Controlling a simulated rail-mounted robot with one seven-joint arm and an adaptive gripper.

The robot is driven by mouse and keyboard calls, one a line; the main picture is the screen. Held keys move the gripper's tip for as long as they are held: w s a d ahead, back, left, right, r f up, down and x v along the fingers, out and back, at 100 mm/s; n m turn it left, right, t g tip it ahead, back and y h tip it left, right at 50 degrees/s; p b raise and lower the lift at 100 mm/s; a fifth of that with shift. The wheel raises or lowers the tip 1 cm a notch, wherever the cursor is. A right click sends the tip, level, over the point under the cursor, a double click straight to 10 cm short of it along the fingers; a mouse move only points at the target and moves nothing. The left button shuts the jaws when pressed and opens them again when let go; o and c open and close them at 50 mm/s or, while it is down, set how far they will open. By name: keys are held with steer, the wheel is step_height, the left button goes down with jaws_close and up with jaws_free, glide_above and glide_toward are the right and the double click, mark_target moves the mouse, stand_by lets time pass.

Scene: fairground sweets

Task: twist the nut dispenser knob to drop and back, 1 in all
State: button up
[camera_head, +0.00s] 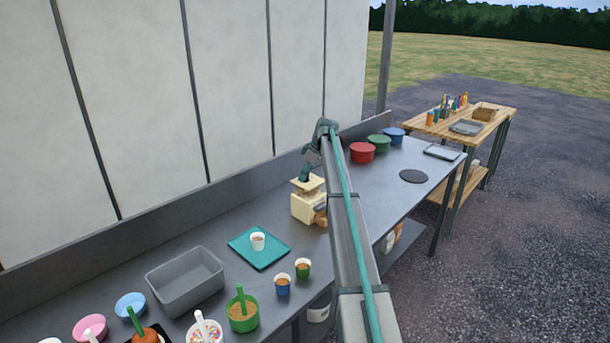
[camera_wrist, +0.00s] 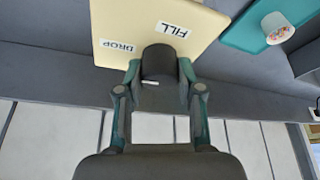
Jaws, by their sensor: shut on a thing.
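The nut dispenser (camera_head: 306,210) is a cream block standing on the steel counter. Its cream top plate (camera_wrist: 125,22) fills the upper middle of the wrist view and carries the labels FILL and DROP. The dark round knob (camera_wrist: 160,61) sits at the plate's edge, near both labels. My gripper (camera_wrist: 160,72) is shut on the knob, with one green finger on each side. In the head view my gripper (camera_head: 305,174) comes down onto the dispenser's top from behind. A pale mark shows on the knob's near side; I cannot tell which label it points to.
A teal tray (camera_head: 262,261) with a white cup (camera_head: 257,242) is left of the dispenser. A grey bin (camera_head: 186,281), two small cups and several bowls stand nearer. Red (camera_head: 362,153), green and blue bowls stand beyond my arm. The wall is close behind.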

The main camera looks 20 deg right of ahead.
stand_by(0.3)
steer(key=m+h+b, duration=0.1)
steer(key=m+b, duration=0.1)
steer(key=m, duration=0.1)
steer(key=shift+f+t, duration=0.1)
steer(key=shift+t, duration=0.3)
steer(key=m+h+b, duration=0.1)
steer(key=m, duration=0.1)
steer(key=m+h, duration=0.1)
steer(key=m, duration=0.2)
steer(key=shift+t+b, duration=0.3)
steer(key=shift+b, duration=0.1)
steer(key=m+h, duration=0.1)
steer(key=m, duration=0.2)
steer(key=m+h+b, duration=0.1)
steer(key=m, duration=0.1)
steer(key=shift+m, duration=0.4)
steer(key=m+g+h, duration=0.1)
steer(key=m, duration=0.3)
steer(key=shift+b, duration=0.4)
steer(key=shift+g, duration=0.3)
steer(key=o, duration=1.2)
steer(key=shift+c, duration=0.2)
steer(key=shift+r, duration=0.2)
